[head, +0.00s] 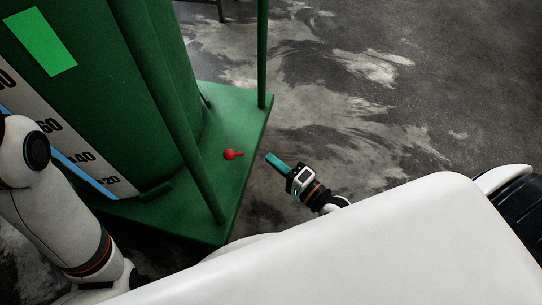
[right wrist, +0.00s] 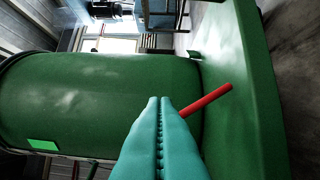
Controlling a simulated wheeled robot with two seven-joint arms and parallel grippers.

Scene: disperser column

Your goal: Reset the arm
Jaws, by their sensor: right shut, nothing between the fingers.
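My right gripper (head: 269,157) has teal fingers and is shut and empty. It is just right of a small red handle (head: 233,154) on the green column's base, with a gap between them in the head view. In the right wrist view the shut fingers (right wrist: 159,100) point at the green column, and the red handle (right wrist: 206,100) sticks out to their right as a slanted rod. Part of the handle is hidden behind the fingers there. My left arm shows at the left edge of the head view, but its gripper is out of sight.
The green column (head: 105,95) with a numbered scale (head: 65,140) stands at the left on a green base plate (head: 215,225). Thin green posts (head: 262,55) rise from the base. Bare grey concrete floor (head: 400,110) lies to the right.

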